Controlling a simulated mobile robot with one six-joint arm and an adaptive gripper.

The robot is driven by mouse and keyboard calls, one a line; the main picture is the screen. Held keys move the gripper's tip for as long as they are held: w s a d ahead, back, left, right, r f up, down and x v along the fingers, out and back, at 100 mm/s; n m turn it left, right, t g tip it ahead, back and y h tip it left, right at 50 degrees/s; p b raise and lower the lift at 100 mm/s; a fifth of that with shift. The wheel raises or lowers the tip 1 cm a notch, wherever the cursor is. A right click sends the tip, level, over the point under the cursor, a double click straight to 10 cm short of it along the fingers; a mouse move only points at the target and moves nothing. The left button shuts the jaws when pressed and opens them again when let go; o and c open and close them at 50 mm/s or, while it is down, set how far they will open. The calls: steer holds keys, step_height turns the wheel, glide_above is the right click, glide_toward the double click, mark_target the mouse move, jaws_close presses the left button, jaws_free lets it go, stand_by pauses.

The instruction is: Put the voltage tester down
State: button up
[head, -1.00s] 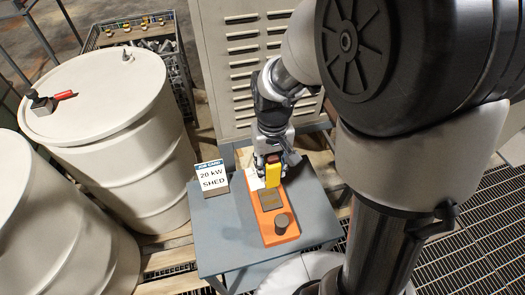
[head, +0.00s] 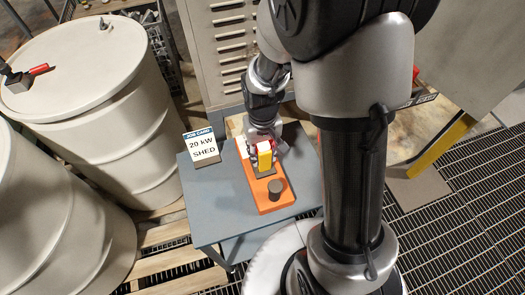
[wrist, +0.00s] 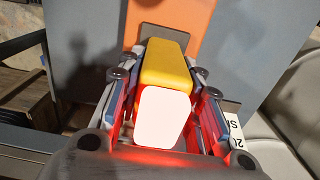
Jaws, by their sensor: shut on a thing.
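The voltage tester (head: 264,158) is a yellow block with a pale end. My gripper (head: 264,150) is shut on it above the orange board. In the wrist view the yellow tester (wrist: 167,65) sits between both fingers, its white end (wrist: 163,117) towards the camera. The orange board (head: 252,190) lies on the grey-blue table (head: 215,205). A dark square pad on the board shows partly beneath the tester (head: 268,172). Whether the tester touches the pad I cannot tell. A short dark cylinder (head: 275,190) stands on the board's near end.
A job card reading 20 kW SHED (head: 201,147) stands on the table, left of the board. Pale drums (head: 85,85) stand at the left, one with a red-handled item (head: 33,71) on top. A louvred cabinet (head: 220,45) is behind the table. The table's near left is clear.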

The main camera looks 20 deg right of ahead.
steer(key=shift+f, duration=0.15)
steer(key=o, duration=1.2)
step_height(320, 180, up, 12)
steer(key=p, duration=0.3)
steer(key=s+r+t, duration=0.4)
steer(key=s+r, duration=1)
steer(key=s, duration=0.1)
steer(key=shift+r+t, duration=0.3)
steer(key=shift+r, duration=0.1)
